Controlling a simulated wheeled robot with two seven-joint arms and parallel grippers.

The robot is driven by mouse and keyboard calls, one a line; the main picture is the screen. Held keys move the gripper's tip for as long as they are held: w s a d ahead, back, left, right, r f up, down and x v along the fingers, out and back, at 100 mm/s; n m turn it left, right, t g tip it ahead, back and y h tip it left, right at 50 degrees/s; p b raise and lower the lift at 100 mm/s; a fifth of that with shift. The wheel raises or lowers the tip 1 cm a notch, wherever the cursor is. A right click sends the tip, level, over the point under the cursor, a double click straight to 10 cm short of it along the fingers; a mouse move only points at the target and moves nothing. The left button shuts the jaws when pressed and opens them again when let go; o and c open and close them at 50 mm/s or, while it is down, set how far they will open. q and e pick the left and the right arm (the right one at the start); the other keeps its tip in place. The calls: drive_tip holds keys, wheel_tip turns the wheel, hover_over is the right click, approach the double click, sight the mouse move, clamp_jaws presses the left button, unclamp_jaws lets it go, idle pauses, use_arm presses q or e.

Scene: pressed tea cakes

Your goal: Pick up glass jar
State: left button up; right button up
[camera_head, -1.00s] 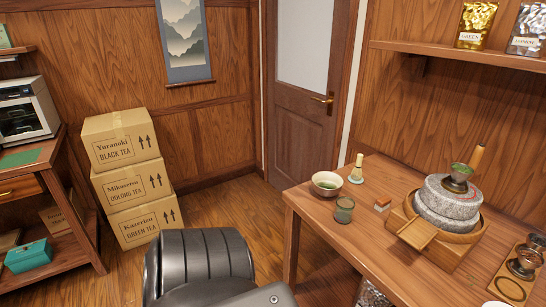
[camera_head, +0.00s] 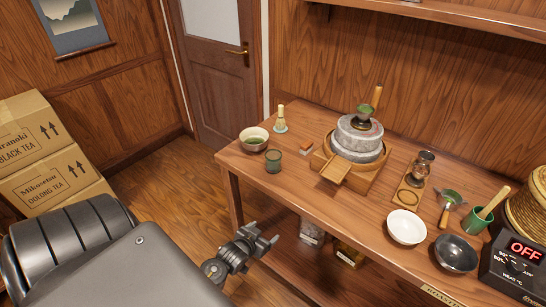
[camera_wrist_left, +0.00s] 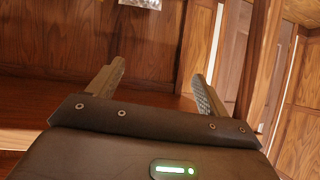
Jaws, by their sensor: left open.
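A small green-tinted glass jar (camera_head: 273,160) stands upright near the left end of the wooden table (camera_head: 300,190), in front of a bowl. My left gripper (camera_head: 265,237) is low at the table's front side, in front of the jar and apart from it. In the left wrist view, the left gripper's two fingers (camera_wrist_left: 158,75) are spread with nothing between them. The jar does not show clearly in that view. My right gripper is not in view.
Near the jar are a bowl of green tea (camera_head: 254,139), a whisk on a stand (camera_head: 280,122) and a small block (camera_head: 306,147). A stone mill (camera_head: 358,140) stands to the right. A white bowl (camera_head: 406,227) and dark bowl (camera_head: 455,253) sit further right.

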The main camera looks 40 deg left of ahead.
sight(269, 161)
use_arm(q)
drive_tip(key=w+a+r+t+y+p, duration=0.1)
drive_tip(key=w+r+t, duration=0.1)
drive_tip(key=r, duration=0.7)
drive_tip(key=w+a+r+t, duration=0.1)
drive_tip(key=a+r, duration=0.1)
drive_tip(key=r, duration=0.6)
drive_tip(key=w+a+r+t, duration=0.1)
drive_tip(key=w, duration=0.1)
drive_tip(key=w+a+r+n+t+p, duration=0.1)
drive_tip(key=w+a, duration=0.1)
drive_tip(key=w, duration=0.1)
drive_tip(key=w+a+r+t+y, duration=0.1)
drive_tip(key=w, duration=0.2)
drive_tip(key=shift+w+a+r+n, duration=0.1)
drive_tip(key=shift+a+r+n, duration=0.2)
drive_tip(key=shift+r, duration=0.05)
drive_tip(key=shift+w+r+p, duration=0.15)
drive_tip(key=shift+w+p, duration=0.15)
drive_tip(key=shift+p, duration=0.1)
drive_tip(key=p+x, duration=0.1)
drive_tip(key=x, duration=0.2)
drive_tip(key=shift+w, duration=0.3)
drive_tip(key=shift+w+a+f, duration=0.2)
drive_tip(key=shift+w+f, duration=0.1)
drive_tip(key=shift+w, duration=0.2)
drive_tip(key=c, duration=1.1)
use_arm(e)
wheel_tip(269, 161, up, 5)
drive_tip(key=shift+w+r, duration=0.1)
